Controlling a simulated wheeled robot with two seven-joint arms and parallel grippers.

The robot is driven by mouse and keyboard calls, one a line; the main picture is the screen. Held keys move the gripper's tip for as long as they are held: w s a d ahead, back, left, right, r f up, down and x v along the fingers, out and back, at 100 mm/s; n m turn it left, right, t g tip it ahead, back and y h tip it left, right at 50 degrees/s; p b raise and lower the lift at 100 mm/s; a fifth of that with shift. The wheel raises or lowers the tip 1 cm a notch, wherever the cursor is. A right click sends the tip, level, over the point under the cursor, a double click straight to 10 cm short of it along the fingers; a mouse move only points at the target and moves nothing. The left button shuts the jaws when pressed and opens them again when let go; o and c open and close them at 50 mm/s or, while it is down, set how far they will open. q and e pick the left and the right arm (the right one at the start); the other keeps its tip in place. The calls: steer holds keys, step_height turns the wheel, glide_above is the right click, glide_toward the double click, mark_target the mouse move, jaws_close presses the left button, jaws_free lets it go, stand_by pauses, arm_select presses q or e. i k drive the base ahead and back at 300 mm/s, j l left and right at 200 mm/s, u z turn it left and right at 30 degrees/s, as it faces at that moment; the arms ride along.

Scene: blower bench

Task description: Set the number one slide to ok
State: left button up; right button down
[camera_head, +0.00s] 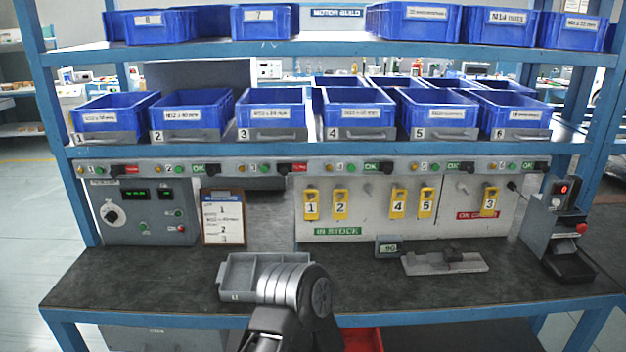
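The number one slide (115,169) is a small dark slider at the left end of the grey rail under the lower bins. A red label shows to its right, and no green OK shows there. The slides at two, four, five and six show a green OK label; the one at three (284,168) shows red. A grey ribbed link of one of my arms comes up from the bottom middle, in front of the grey tray. I cannot tell which arm it is. No gripper fingertips show, and the link is well below and right of the number one slide.
Blue bins numbered one to six stand on the shelf (330,148) above the rail. Below are a control box (150,215), a clipboard (223,218) and a board with yellow tags (340,220). A grey tray (238,272) stands on the bench; the bench's left part is clear.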

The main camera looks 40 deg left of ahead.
mark_target(116, 170)
steer(key=u, duration=2.3)
